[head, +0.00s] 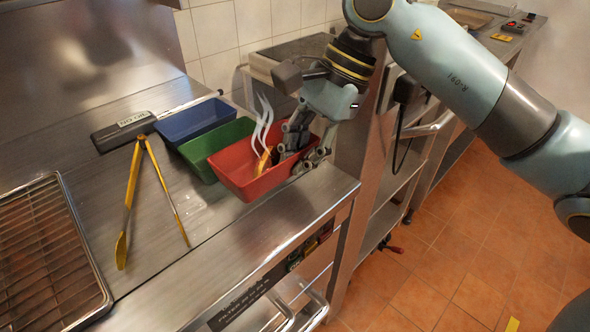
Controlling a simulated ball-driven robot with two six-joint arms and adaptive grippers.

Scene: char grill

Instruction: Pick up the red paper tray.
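The red paper tray (238,166) sits on the steel counter near its right end, beside a green tray. Something yellow-orange (264,160) lies or stands in it, and pale curved wisps rise above it. My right gripper (300,157) is at the tray's right end, pointing down. Some of its finger parts are over the inside and some are outside, with the right wall between them. The wall hides the fingertips partly, so I cannot tell whether they press on it. My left gripper is not in view.
Green (206,151) and blue (193,121) trays stand close by on the left. Yellow tongs (137,190) and a dark labelled block (124,130) lie further left, near a grill rack (45,250). The counter's front edge is close to the red tray.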

